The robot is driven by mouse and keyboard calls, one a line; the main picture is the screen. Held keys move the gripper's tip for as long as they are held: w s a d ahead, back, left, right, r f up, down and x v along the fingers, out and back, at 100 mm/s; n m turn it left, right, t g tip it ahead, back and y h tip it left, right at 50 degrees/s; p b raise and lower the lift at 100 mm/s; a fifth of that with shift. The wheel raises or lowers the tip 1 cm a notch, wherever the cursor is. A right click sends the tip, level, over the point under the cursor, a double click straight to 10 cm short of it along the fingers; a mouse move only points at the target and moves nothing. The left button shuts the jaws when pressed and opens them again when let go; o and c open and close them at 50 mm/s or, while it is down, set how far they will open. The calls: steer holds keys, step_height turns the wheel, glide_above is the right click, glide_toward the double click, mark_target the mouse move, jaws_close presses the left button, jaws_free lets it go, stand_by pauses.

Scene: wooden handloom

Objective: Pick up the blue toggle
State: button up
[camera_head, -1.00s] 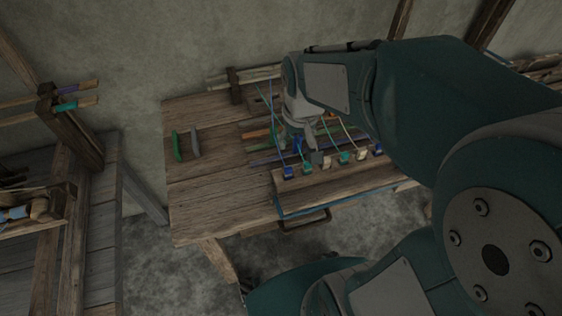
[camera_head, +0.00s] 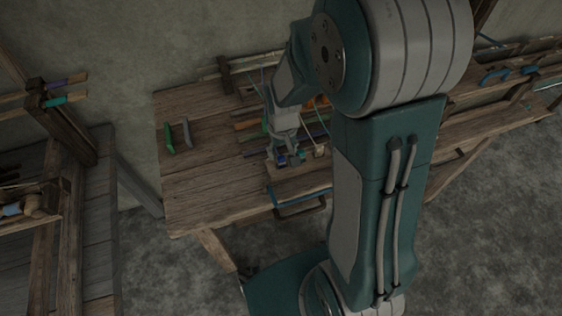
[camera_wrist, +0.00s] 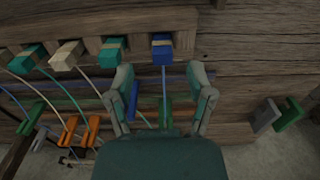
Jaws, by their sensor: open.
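The blue toggle (camera_wrist: 162,50) is a small blue block with a tan band and a pale cord, at the end of a row of toggles on a wooden rail in the wrist view. My gripper (camera_wrist: 163,82) is open, with one finger on each side of the cord. The toggle lies just beyond the fingertips, roughly centred between them, and no contact shows. In the head view my gripper (camera_head: 286,156) is low over the front of the loom table. I cannot clearly tell the toggle from the gripper there.
A teal toggle (camera_wrist: 112,48) sits beside the blue one, then a cream toggle (camera_wrist: 66,55) and another teal one. Cords run under my gripper. Orange handles (camera_wrist: 91,130) lie lower left. Grey (camera_wrist: 264,115) and green (camera_wrist: 288,113) pieces stand apart on the table (camera_head: 215,195).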

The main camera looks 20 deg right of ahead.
mark_target(281, 157)
step_height(281, 157, down, 4)
steer(key=shift+w+a+r, duration=0.15)
steer(key=shift+r, duration=0.1)
steer(key=shift+a, duration=0.1)
steer(key=shift+c, duration=0.3)
steer(key=c, duration=0.8)
